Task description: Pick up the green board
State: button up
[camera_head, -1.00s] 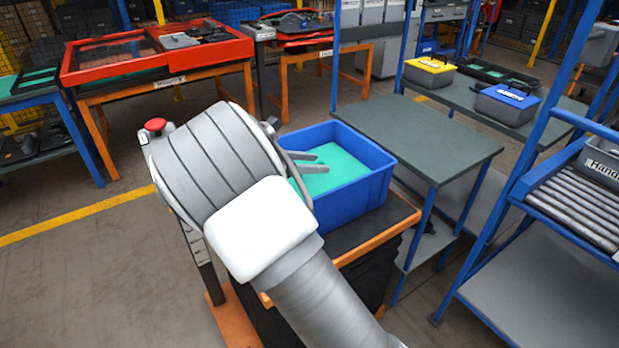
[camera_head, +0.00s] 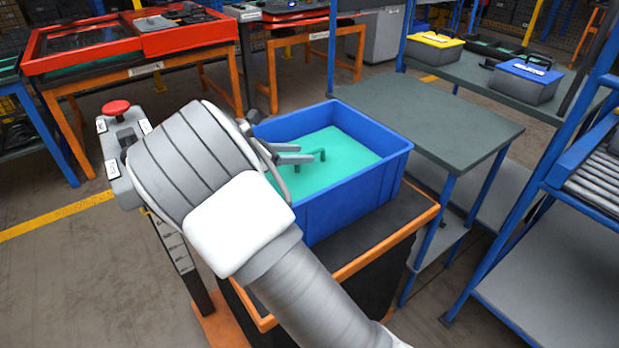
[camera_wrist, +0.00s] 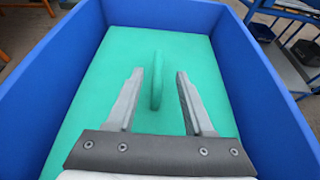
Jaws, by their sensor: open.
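The green board (camera_head: 345,150) lies flat inside a blue bin (camera_head: 345,198) and covers most of its floor. A green upright handle stands on the board; it shows in the wrist view (camera_wrist: 157,80). My gripper (camera_head: 305,154) is open over the bin, with its two grey fingers pointing towards the handle. In the wrist view, the handle appears between the fingertips of my gripper (camera_wrist: 158,75), a little beyond them. I cannot tell the exact height gap. The near left part of the bin is hidden behind my arm in the head view.
The bin stands on a black-topped stand with an orange edge (camera_head: 405,228). A red emergency button (camera_head: 116,107) on a post is at the left. A grey-green table (camera_head: 430,112) is close behind right. Red-topped benches (camera_head: 130,50) stand at the back left.

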aim_at(314, 153)
jog(key=b+x, duration=0.3)
jog(key=x, duration=0.3)
jog(key=shift+w+d+f, duration=0.15)
jog(key=shift+w+f, duration=0.15)
jog(key=shift+w+d+f, duration=0.1)
jog(key=shift+w+d, duration=0.2)
jog(key=shift+d, duration=0.05)
jog(key=shift+c, duration=0.4)
grip_shut()
dwell(0.5)
